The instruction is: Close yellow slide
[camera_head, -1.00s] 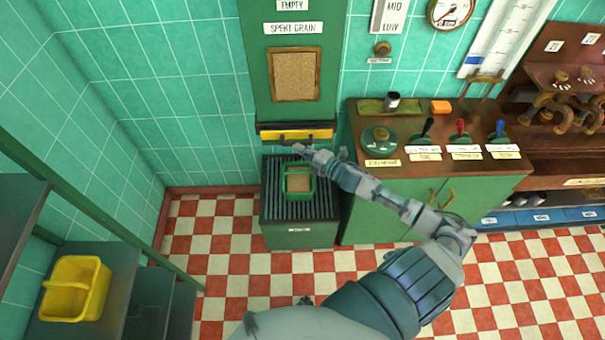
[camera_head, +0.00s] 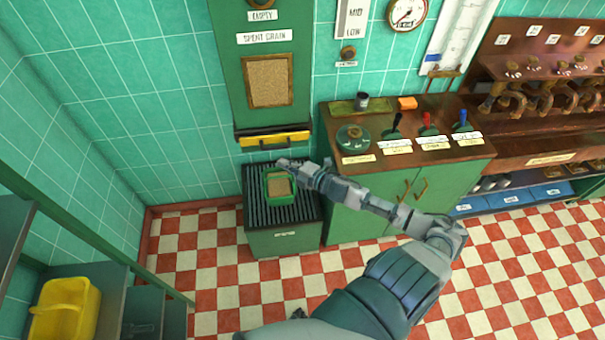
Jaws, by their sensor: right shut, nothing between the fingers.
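The yellow slide (camera_head: 274,139) is a flat yellow bar at the bottom of the green spent grain chute (camera_head: 224,75) on the wall. A dark handle shows along its front. My right gripper (camera_head: 283,164) is shut and empty, just below the slide and over the far edge of a green basket (camera_head: 279,196). The gripper looks apart from the slide. The basket holds brown grain and stands on a dark ribbed stand (camera_head: 256,210). My left gripper is not in view.
A green cabinet (camera_head: 365,210) with a wooden top, a round lid and several levers stands right of the stand. A yellow basket (camera_head: 68,308) sits on a shelf at lower left. The checkered floor in front is clear.

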